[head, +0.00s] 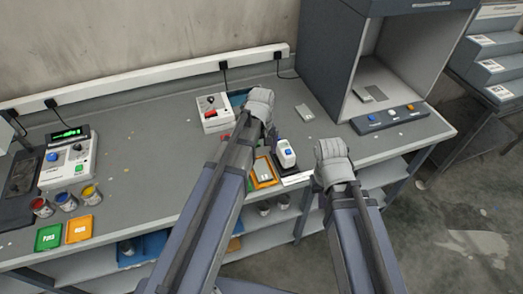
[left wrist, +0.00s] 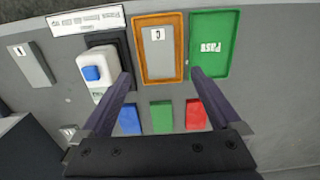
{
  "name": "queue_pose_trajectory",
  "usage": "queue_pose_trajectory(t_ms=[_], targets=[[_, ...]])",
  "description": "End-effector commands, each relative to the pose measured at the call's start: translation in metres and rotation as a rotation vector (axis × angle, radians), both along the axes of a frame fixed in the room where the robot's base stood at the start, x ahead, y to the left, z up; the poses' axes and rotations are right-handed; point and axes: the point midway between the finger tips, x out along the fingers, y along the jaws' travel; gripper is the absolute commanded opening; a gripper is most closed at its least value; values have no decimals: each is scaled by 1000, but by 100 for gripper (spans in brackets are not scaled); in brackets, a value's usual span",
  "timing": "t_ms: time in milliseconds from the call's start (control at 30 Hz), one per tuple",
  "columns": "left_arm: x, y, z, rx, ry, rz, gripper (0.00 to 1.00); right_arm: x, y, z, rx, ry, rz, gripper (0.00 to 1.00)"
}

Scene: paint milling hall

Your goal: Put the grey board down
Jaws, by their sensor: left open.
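A grey board (left wrist: 160,57) marked with a small C lies flat inside an orange tray (left wrist: 138,50) in the left wrist view. In the head view this board (head: 263,170) and the orange tray (head: 272,181) are partly hidden by my left arm. My left gripper (head: 262,108) is open, with nothing between its fingers; in the left wrist view its fingertips (left wrist: 160,76) are apart over the bench near the tray.
A green Pass tray (left wrist: 215,45) sits beside the orange one. A white handheld device (head: 285,152) with a blue button stands close by. A grey booth (head: 336,50) with flat plates inside is at the back right.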

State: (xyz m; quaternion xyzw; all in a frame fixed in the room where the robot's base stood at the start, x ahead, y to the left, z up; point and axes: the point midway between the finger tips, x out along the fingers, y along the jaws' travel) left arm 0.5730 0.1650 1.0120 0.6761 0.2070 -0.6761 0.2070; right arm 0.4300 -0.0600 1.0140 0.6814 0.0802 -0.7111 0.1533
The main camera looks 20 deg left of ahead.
Motion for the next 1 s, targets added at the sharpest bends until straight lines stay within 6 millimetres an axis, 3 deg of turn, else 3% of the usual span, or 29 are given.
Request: queue_pose_trajectory(t_ms=[33,200,467,567,700,800,900,1000], targets=[[0,0,17,0,0,0,98,0,0,17,0,0,0,0],[0,0,36,0,0,0,98,0,0,36,0,0,-1,0],[-2,-2,40,1,1,-9,98,0,0,40,1,0,-2,0],[-23,-21,40,12,8,-123,98,0,0,40,1,0,-2,0],[-79,-65,40,44,31,-458,98,0,0,40,1,0,-2,0],[-112,-86,40,67,50,-677,98,0,0,40,1,0,-2,0],[-134,-98,41,81,63,-833,98,0,0,40,1,0,-2,0],[-144,-104,41,89,72,-912,98,0,0,40,1,0,-2,0]])
